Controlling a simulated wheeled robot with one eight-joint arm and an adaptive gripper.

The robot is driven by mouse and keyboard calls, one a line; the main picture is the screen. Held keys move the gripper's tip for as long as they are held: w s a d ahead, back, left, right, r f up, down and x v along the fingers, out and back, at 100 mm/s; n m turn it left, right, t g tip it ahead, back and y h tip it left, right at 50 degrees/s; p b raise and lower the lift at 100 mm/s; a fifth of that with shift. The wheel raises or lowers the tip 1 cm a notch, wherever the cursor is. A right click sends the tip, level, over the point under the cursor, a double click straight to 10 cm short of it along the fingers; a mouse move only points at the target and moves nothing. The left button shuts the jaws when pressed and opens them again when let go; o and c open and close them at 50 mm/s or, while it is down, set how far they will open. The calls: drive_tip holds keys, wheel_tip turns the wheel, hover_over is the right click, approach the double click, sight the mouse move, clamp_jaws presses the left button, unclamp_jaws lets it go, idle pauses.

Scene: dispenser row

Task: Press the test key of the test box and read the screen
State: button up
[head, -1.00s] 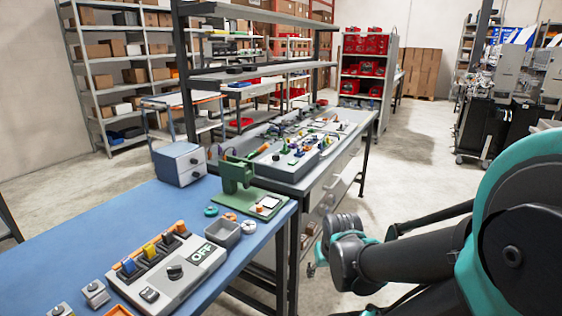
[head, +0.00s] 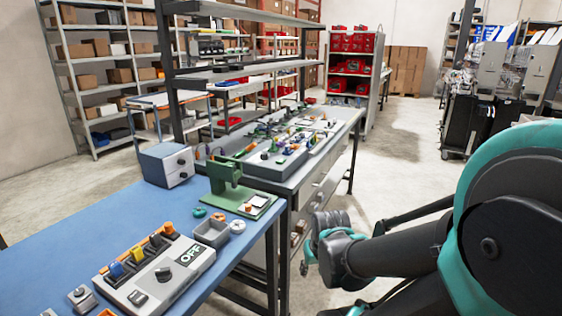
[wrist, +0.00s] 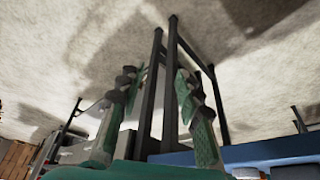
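The test box (head: 168,286) is a light grey case near the front of the blue table in the head view. Its small screen (head: 189,254) reads OFF. A dark round knob (head: 163,273) and a dark square key (head: 138,297) sit on its top; I cannot read any label on them. Blue, yellow and dark plugs with orange parts stand along its back edge. My gripper (wrist: 160,88) is open and empty in the wrist view, with its fingers spread above the floor. The test box is not seen in the wrist view.
A green press (head: 224,178), a grey open tray (head: 211,233) and a blue-grey drawer box (head: 165,164) stand behind the test box. A second bench (head: 290,178) with devices and a shelf lies beyond. My arm is right of the table over clear floor.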

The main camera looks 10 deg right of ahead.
clamp_jaws()
idle(1.2)
